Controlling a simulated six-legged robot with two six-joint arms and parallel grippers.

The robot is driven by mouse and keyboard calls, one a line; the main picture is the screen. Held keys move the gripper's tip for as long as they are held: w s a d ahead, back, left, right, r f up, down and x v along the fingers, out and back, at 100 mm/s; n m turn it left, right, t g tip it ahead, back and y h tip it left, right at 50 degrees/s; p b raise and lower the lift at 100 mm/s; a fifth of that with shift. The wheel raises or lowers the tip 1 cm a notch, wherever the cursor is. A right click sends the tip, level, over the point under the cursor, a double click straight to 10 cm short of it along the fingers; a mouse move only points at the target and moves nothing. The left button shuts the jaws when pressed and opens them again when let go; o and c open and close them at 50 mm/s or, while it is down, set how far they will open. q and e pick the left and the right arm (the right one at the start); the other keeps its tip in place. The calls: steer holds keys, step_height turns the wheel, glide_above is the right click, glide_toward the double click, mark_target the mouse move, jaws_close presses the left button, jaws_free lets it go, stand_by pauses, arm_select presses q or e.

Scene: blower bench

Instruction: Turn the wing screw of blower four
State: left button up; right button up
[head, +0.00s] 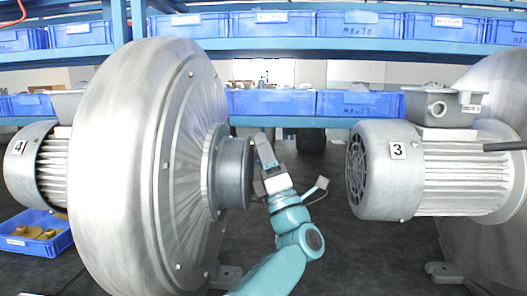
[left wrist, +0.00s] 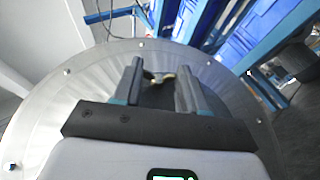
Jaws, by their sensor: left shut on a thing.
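Blower four (head: 135,150) is a large round brushed-metal casing on the left of the head view, with a motor marked 4 (head: 40,165) behind it. A dark grey round inlet collar (head: 237,172) sticks out of its face to the right. My left gripper (head: 264,150) is at the open end of this collar. In the left wrist view a small brass-coloured wing screw (left wrist: 158,76) shows between the two fingers of my left gripper (left wrist: 160,68), which is shut on it. In the head view the wing screw is hidden. My right gripper is in neither view.
Motor three (head: 385,170) of another blower stands to the right, with a gap of dark floor between. A blue bin with yellow parts (head: 38,232) lies at lower left. Blue shelves with blue bins (head: 355,25) run along the back.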

arm_select(q)
steer(key=o, duration=1.1)
steer(key=shift+c, duration=0.2)
steer(key=shift+f, duration=0.1)
steer(key=shift+s+d+f+b, duration=0.2)
steer(key=shift+f+b, duration=0.1)
steer(key=shift+b, duration=0.1)
steer(key=b+v, duration=0.2)
steer(key=v, duration=0.4)
steer(key=shift+s+b, duration=0.25)
steer(key=shift+b, duration=0.05)
steer(key=shift+d+f, duration=0.1)
steer(key=shift+f, duration=0.05)
